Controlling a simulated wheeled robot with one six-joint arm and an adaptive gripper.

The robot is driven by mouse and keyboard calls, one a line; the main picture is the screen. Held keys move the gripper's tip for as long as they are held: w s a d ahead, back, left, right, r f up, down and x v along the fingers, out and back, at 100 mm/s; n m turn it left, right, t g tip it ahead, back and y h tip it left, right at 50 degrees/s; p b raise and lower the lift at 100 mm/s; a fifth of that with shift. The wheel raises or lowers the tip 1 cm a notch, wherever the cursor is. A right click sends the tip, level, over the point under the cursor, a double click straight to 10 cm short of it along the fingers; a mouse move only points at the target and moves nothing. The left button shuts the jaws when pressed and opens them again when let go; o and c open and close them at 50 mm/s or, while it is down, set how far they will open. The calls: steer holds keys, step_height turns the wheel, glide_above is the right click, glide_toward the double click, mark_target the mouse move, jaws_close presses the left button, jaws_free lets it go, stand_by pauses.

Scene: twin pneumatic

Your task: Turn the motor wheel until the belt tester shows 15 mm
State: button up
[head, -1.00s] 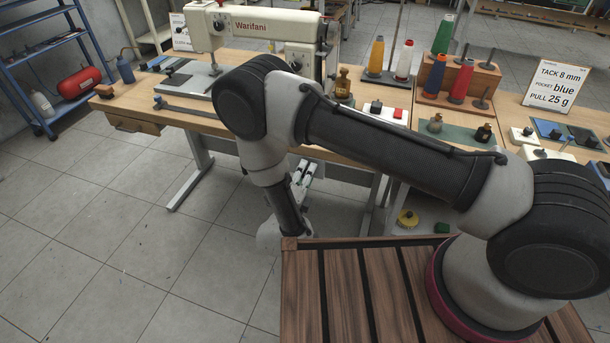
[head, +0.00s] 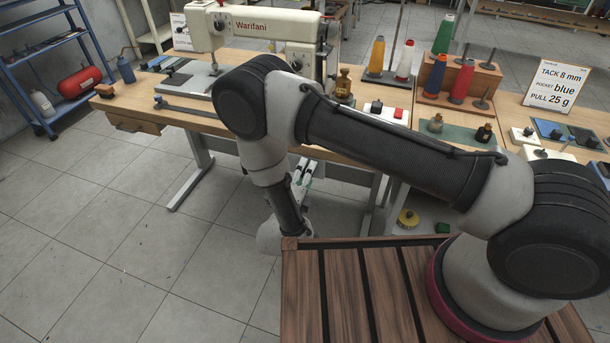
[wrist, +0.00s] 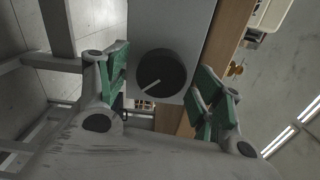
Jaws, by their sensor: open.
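The motor wheel (wrist: 162,72) is a round black knob with a white line on its face. It sits on the end of a grey housing (wrist: 172,22) in the wrist view. My gripper (wrist: 161,66) is open, with one green-padded finger to the left of the wheel and the other to its right. Gaps show between the pads and the wheel, though depth is hard to judge. I cannot make out the belt tester's reading.
A sewing machine (head: 265,27) stands on the table above. Table legs (head: 190,183) stand close to my gripper. A yellow round item (head: 408,218) and a green block (head: 442,228) lie low to the right. The floor at left is open.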

steer(key=o, duration=0.3)
step_height(320, 180, up, 9)
steer(key=shift+r, duration=0.35)
steer(key=c, duration=0.3)
steer(key=shift+r, duration=0.2)
